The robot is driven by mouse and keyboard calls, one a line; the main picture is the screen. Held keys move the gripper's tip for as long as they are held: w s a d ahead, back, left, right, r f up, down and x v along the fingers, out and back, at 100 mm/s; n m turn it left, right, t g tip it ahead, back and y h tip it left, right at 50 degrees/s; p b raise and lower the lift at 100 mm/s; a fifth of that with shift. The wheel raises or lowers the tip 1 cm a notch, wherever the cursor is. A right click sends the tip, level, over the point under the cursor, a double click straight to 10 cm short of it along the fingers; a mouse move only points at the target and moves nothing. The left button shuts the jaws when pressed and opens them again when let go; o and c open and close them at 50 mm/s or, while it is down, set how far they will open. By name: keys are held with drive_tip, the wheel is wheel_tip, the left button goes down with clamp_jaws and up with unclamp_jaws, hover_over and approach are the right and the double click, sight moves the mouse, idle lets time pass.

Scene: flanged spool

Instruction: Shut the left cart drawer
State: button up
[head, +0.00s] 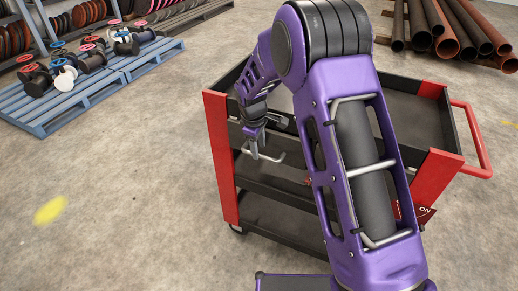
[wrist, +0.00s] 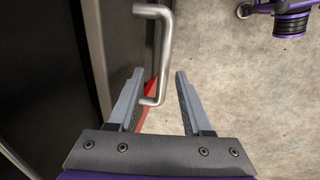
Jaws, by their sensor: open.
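The cart (head: 222,165) is red and black and stands in front of me, partly hidden behind my purple arm. A pale metal bar handle (head: 270,158) shows on its left part, close to my gripper (head: 258,136). In the wrist view the handle (wrist: 165,45) stands off a dark drawer front (wrist: 115,40) at the left. My gripper (wrist: 158,78) is open, and the handle's lower end appears between its two fingers. The fingers are not visibly closed on it. How far the left drawer stands out is hard to tell, as my arm hides much of the cart.
A blue pallet (head: 95,92) with several spools lies at the upper left, with shelving behind. Rusty and dark pipes (head: 455,30) lie at the upper right. A red push handle (head: 478,140) sticks out from the cart's right side. The concrete floor left of the cart is clear.

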wheel_tip(320, 180, up, 16)
drive_tip(key=s+a+p, duration=0.1)
drive_tip(key=s, duration=0.1)
drive_tip(key=shift+s+f+p, duration=0.2)
drive_tip(key=shift+s+p, duration=0.1)
drive_tip(key=shift+s, duration=0.1)
drive_tip(key=shift+a, duration=0.1)
